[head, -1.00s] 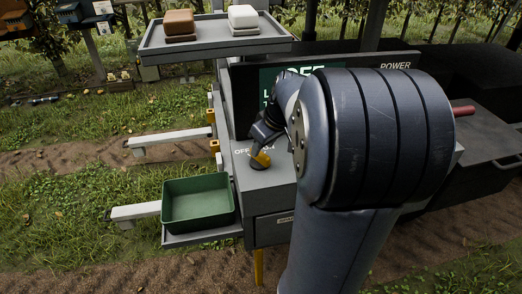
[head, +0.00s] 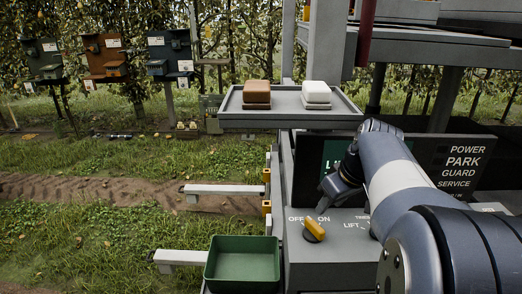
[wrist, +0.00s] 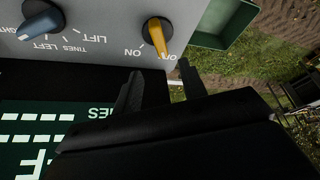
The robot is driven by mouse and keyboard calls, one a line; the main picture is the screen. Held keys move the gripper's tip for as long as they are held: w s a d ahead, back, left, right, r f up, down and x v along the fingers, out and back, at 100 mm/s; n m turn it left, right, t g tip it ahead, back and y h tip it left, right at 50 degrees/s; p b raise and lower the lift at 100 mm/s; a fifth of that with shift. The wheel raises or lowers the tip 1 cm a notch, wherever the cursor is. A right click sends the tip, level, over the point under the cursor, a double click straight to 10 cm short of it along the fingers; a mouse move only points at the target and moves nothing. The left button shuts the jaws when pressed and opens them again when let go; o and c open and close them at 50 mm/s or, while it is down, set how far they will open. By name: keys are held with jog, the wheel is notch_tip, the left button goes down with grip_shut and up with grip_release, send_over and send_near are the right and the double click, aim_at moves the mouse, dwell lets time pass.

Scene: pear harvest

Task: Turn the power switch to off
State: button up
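The yellow power switch knob (head: 314,230) sits on the grey control panel (head: 345,250), between the OFF and ON labels and a little below them. In the wrist view the yellow knob (wrist: 156,36) appears upside down, its narrow end pointing at the partly hidden OFF label rather than at ON. My gripper (head: 335,190) is above and behind the knob, apart from it. In the wrist view my gripper's (wrist: 160,82) two dark fingers stand apart with nothing between them. The dark green screen (wrist: 30,150) shows part of a large letter F; the rest is hidden.
A blue-grey knob (wrist: 42,20) stands by the LIFT and TINES labels. A green bin (head: 243,262) is left of the panel. A grey shelf (head: 285,118) with a brown block (head: 257,94) and a white block (head: 316,94) overhangs behind.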

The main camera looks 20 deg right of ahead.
aim_at(315, 223)
jog(key=shift+f, duration=0.1)
jog(key=x, duration=1)
jog(key=shift+w+f+p, duration=0.1)
jog(key=shift+f+p, duration=0.1)
jog(key=shift+p, duration=0.2)
jog(key=shift+f, duration=0.1)
jog(key=shift+m, duration=0.3)
